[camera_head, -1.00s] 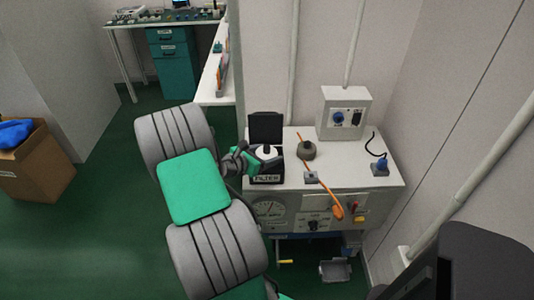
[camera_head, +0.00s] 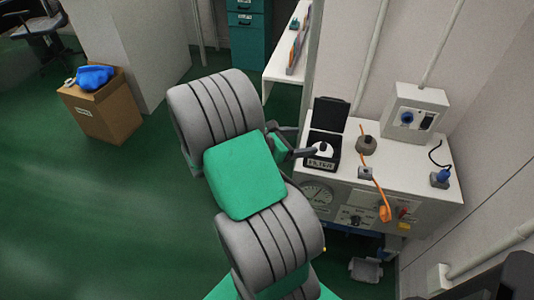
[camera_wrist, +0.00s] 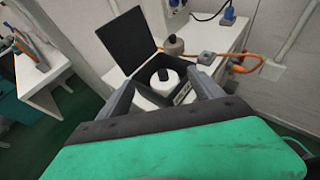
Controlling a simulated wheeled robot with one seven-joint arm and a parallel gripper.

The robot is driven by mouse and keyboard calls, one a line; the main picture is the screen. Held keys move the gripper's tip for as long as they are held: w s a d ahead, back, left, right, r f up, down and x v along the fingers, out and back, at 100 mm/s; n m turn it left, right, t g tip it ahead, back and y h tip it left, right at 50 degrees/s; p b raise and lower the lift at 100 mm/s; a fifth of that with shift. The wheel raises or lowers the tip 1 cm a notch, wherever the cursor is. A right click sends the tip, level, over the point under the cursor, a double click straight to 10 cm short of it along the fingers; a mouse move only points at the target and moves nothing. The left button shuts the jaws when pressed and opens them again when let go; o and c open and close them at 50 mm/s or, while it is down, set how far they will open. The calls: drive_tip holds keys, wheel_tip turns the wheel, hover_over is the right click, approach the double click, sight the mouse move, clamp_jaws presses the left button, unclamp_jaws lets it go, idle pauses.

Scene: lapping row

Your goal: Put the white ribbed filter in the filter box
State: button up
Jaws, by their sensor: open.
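The white filter (camera_head: 323,149) stands in the open black filter box (camera_head: 319,165), which has a FILTER label on its front and its lid (camera_head: 329,114) raised. In the wrist view the filter (camera_wrist: 170,89) shows as a white cylinder with a dark knob on top, inside the box walls. Its ribs are too small to make out. My gripper (camera_wrist: 164,94) is open, with one finger on each side of the box and filter in the picture. In the head view my gripper (camera_head: 302,152) is at the box's left side. Whether a finger touches anything is unclear.
The box stands on a white bench cabinet with a gauge (camera_head: 317,193). Beside it are a grey knobbed weight (camera_head: 366,144), an orange cable (camera_head: 374,181), a blue plug (camera_head: 441,176) and a wall switch box (camera_head: 416,111). A cardboard box (camera_head: 101,109) stands on the open floor at left.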

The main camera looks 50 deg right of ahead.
drive_tip(key=w+a+f+m+t+y, duration=0.1)
drive_tip(key=w+a+m+t+y, duration=0.25)
drive_tip(key=a, duration=0.55)
drive_tip(key=w+a+m+t+y, duration=0.25)
drive_tip(key=w+a+m, duration=0.25)
drive_tip(key=a, duration=0.4)
drive_tip(key=s+a+r+m+y, duration=0.2)
drive_tip(key=a+y, duration=0.1)
drive_tip(key=a, duration=0.7)
drive_tip(key=s+a+r+m+y, duration=0.1)
drive_tip(key=s+a+m+y, duration=0.1)
drive_tip(key=a, duration=0.8)
drive_tip(key=shift+a+r+m+y, duration=0.4)
drive_tip(key=shift+m+y, duration=0.35)
drive_tip(key=shift+y, duration=0.25)
